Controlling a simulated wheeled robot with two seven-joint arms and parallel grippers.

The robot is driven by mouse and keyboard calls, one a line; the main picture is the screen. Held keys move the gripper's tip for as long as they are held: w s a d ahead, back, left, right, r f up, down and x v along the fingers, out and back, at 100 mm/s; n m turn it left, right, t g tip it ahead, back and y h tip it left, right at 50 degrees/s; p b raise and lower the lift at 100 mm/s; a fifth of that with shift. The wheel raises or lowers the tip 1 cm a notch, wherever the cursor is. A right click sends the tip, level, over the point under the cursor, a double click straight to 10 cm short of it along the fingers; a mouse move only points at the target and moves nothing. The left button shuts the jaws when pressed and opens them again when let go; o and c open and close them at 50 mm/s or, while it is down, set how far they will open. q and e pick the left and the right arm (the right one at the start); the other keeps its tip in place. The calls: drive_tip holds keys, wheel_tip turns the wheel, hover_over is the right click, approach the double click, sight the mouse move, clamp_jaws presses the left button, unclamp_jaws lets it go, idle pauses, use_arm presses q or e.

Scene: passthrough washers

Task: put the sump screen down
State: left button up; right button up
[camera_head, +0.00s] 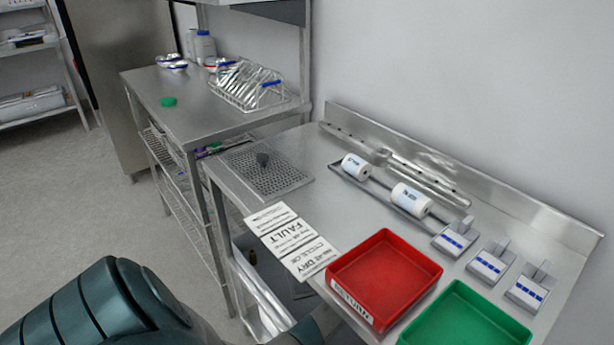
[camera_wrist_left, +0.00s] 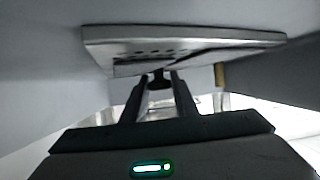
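The sump screen (camera_wrist_left: 200,41) is a thin, light grey metal plate with dark slots, seen nearly edge-on in the left wrist view. A short black knob stands out from it toward my left gripper (camera_wrist_left: 158,78). The two dark fingers close on this knob, and the plate lies just past their tips. Whether the plate touches a surface cannot be told. In the head view my left arm comes in from the lower left and passes below the worktop's front edge, so the left gripper and screen are hidden there. My right gripper is in neither view.
A perforated plate with a dark knob (camera_head: 283,181) lies on the steel worktop (camera_head: 325,190). A red tray (camera_head: 349,297), a green tray (camera_head: 432,332) and printed labels line its front. A small brown object (camera_wrist_left: 220,75) stands under the worktop, near the screen.

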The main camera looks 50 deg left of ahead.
use_arm(q)
drive_tip(key=o, duration=0.4)
drive_tip(key=shift+c, duration=0.2)
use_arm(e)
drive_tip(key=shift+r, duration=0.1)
use_arm(q)
drive_tip(key=shift+r, duration=0.1)
drive_tip(key=shift+d, duration=0.1)
drive_tip(key=v, duration=0.6)
drive_tip(key=shift+d+r, duration=0.1)
drive_tip(key=shift+d, duration=0.15)
drive_tip(key=shift+d+r, duration=0.1)
drive_tip(key=shift+d, duration=0.15)
drive_tip(key=shift+d+r, duration=0.1)
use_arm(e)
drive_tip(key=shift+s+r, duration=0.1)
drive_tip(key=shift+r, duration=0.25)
